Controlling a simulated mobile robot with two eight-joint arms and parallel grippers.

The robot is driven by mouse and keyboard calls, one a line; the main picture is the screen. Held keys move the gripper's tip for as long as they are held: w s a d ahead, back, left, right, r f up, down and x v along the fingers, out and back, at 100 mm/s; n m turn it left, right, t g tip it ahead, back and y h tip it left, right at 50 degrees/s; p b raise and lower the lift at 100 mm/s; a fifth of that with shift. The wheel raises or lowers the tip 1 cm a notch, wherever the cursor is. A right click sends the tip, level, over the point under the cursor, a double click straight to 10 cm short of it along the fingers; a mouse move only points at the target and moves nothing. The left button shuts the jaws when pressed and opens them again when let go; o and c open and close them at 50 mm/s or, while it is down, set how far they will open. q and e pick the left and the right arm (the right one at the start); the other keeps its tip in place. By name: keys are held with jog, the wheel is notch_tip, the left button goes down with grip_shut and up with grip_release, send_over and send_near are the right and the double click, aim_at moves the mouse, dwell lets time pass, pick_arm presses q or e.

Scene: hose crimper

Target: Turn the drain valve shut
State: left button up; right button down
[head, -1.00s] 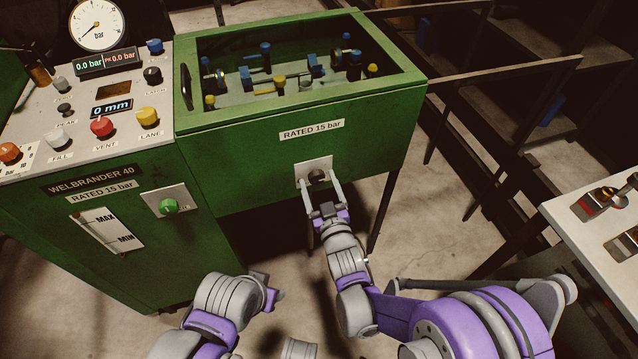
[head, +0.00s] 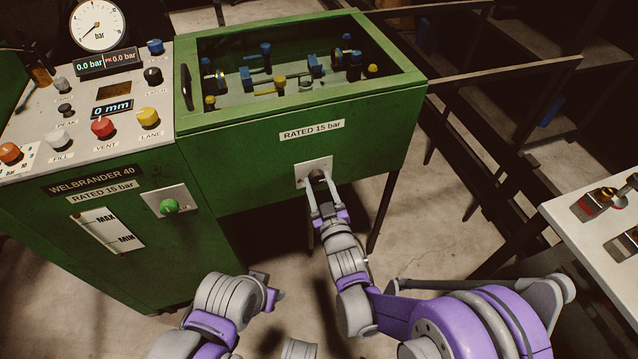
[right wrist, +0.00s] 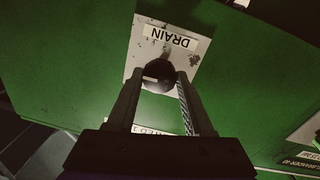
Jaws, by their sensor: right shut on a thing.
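The drain valve is a dark round knob (right wrist: 158,75) on a pale plate (right wrist: 190,50) marked DRAIN, which looks upside down in the right wrist view. In the head view the plate (head: 303,172) is on the front of the green cabinet, below the RATED 15 bar label. My right gripper (right wrist: 158,80) is shut on the knob, one finger on each side. It also shows in the head view (head: 318,183), where its fingers partly hide the knob. My left gripper (head: 268,290) is low at the bottom centre, apart from the cabinet; its jaw state is unclear.
The control panel (head: 85,135) with gauge and coloured knobs is at the left. A green knob (head: 168,206) sits on another plate left of the drain plate. A white table (head: 595,240) stands at the right. The floor below the drain plate is open between the cabinet legs.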

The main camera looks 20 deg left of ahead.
jog(key=n+p, duration=0.1)
jog(key=n, duration=0.3)
jog(key=shift+n, duration=0.3)
jog(key=n, duration=0.4)
jog(key=shift+d+n+y+p, duration=0.1)
jog(key=shift+n+y+p, duration=0.2)
jog(key=shift+p, duration=0.05)
jog(key=n, duration=0.4)
jog(key=shift+w+n+p, duration=0.1)
jog(key=shift+n+p, duration=0.2)
jog(key=shift+n, duration=0.1)
jog(key=shift+n+y, duration=0.3)
jog(key=shift+n, duration=1.7)
jog(key=shift+p, duration=0.3)
jog(key=shift+c, duration=1.4)
grip_release()
jog(key=shift+d, duration=0.1)
